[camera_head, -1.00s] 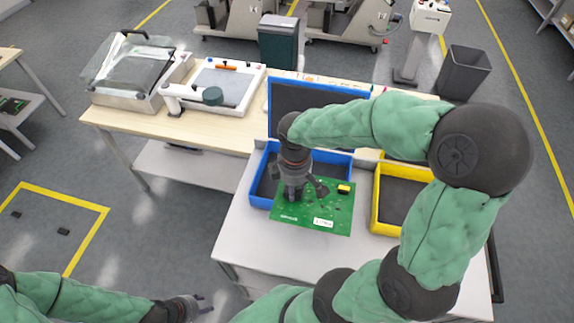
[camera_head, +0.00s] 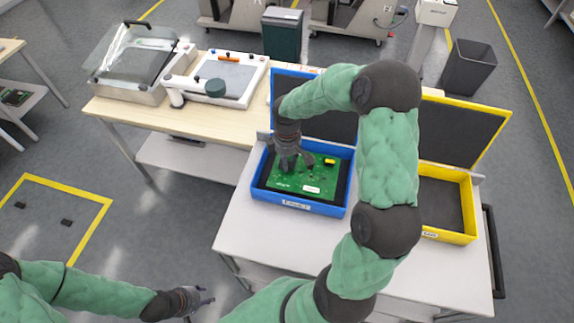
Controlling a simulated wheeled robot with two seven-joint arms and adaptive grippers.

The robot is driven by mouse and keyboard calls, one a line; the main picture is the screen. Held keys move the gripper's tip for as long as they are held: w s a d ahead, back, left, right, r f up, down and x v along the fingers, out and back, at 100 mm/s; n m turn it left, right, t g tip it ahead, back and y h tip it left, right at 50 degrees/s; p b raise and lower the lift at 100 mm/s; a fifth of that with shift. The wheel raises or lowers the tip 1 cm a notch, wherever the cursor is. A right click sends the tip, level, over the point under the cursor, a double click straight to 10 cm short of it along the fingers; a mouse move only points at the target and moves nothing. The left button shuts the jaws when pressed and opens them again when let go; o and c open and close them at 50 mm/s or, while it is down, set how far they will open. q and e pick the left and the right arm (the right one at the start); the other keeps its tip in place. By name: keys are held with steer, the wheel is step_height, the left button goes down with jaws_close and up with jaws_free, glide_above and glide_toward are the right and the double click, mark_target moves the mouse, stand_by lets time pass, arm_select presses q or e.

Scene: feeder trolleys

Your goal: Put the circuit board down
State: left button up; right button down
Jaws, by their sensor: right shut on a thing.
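The green circuit board (camera_head: 308,183) lies level inside the blue open box (camera_head: 298,205) on the white trolley, within its walls. I cannot tell whether it touches the box floor. My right gripper (camera_head: 288,166) points down over the board's left back part and is shut on it. The gripper's fingers hide the part they hold. My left gripper (camera_head: 209,296) is open and empty at the bottom, in front of the trolley and away from the board.
A yellow open box (camera_head: 447,235) stands to the right on the same trolley, partly behind my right arm. The blue box's raised lid (camera_head: 300,92) stands behind it. A wooden bench (camera_head: 122,112) with white machines is at the back left. The trolley top (camera_head: 255,230) in front is clear.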

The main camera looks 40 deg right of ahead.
steer(key=shift+w+d+f, duration=0.15)
steer(key=shift+w+f, duration=0.1)
steer(key=shift+f, duration=1.55)
steer(key=shift+f, duration=0.15)
steer(key=c, duration=0.9)
jaws_free()
step_height(320, 180, up, 12)
steer(key=shift+r+p, duration=0.2)
steer(key=shift+p, duration=0.15)
